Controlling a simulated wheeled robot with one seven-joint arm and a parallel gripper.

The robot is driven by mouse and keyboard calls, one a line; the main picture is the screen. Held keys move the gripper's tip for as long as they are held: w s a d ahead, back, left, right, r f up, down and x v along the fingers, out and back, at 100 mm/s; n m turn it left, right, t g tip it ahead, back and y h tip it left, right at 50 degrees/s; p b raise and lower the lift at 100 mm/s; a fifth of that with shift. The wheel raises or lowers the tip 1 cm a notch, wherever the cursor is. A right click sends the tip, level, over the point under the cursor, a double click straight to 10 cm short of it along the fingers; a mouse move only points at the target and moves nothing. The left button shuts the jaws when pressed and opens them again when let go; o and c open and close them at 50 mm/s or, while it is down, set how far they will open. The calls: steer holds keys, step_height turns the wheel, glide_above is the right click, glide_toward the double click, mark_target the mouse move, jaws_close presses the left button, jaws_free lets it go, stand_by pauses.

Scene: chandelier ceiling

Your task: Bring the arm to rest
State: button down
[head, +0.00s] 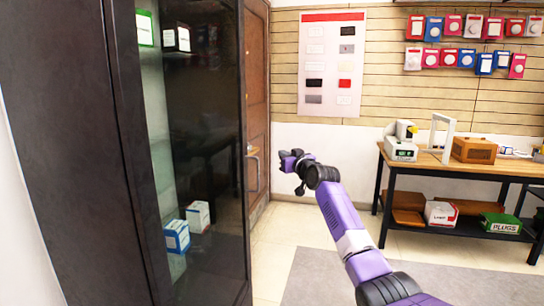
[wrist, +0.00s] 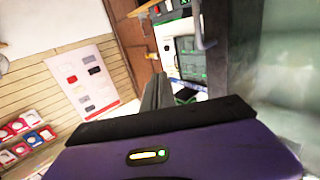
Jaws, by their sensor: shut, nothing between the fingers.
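My arm (head: 345,225), purple with black joints, reaches up from the bottom right of the head view. In the wrist view my gripper (wrist: 157,92) shows as dark fingers beyond a purple housing, shut with nothing held. It appears clear of the cabinet and the door.
A dark glass-fronted cabinet (head: 205,130) with small boxes stands close on the left. A brown door (head: 257,110) is behind it. A workbench (head: 460,170) with devices and boxes stands at right. Pegboard packets (head: 465,27) hang above. Grey floor mat (head: 310,275) lies clear in front.

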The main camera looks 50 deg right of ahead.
steer(key=shift+s+d, duration=0.3)
steer(key=shift+s, duration=0.45)
